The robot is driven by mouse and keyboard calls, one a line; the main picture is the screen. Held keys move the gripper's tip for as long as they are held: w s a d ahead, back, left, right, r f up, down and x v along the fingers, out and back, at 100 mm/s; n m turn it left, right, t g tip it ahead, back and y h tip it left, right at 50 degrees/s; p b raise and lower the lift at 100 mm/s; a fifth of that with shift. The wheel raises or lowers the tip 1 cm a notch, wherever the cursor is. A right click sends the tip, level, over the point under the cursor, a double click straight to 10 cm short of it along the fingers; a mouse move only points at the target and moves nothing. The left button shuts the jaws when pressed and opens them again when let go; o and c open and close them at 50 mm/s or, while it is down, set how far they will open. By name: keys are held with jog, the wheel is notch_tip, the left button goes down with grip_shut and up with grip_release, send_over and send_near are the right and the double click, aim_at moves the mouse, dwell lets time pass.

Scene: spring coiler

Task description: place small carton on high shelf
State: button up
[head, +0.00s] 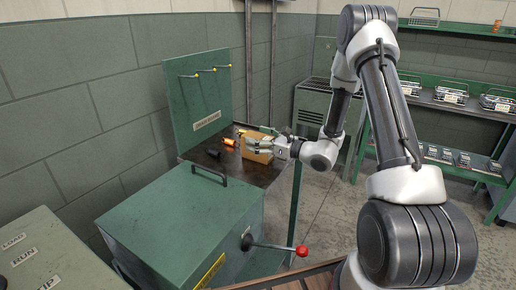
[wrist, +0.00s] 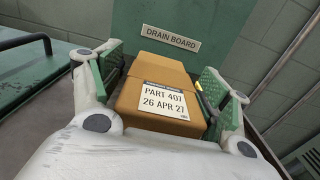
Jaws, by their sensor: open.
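The small carton (head: 256,155) is a brown box on the dark drain board (head: 240,170) in the head view. In the wrist view the carton (wrist: 160,68) has a white label reading PART 407, 26 APR 27. My gripper (head: 264,142) is open at the carton. In the wrist view my gripper (wrist: 158,88) has one green-padded finger on each side of the carton; whether the pads touch it I cannot tell. The high shelf (head: 465,32) is the green upper shelf at the top right of the head view, with a wire basket on it.
A green panel (head: 200,100) labelled DRAIN BOARD stands behind the carton, with pegs. An orange item (head: 229,142) and a dark item lie left of the carton. A green machine (head: 185,215) with a red-knobbed lever stands in front. Lower shelves at right hold several baskets.

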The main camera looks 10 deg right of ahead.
jog(key=c, duration=1.6)
notch_tip(320, 180, up, 10)
jog(key=shift+w+d+r, duration=0.1)
jog(key=shift+d+r+m+t+h, duration=0.2)
jog(key=shift+m+t+h, duration=0.3)
jog(key=shift+h, duration=0.1)
jog(key=d+f+m+t+h, duration=0.1)
jog(key=d+h, duration=0.1)
jog(key=s+d+f+m+t+h, duration=0.1)
jog(key=d+f+m+h, duration=0.1)
jog(key=d, duration=0.1)
jog(key=s+d+f+m+t+h, duration=0.1)
jog(key=d+h, duration=0.1)
jog(key=d, duration=0.1)
jog(key=shift+f+m, duration=0.25)
jog(key=shift+m, duration=0.05)
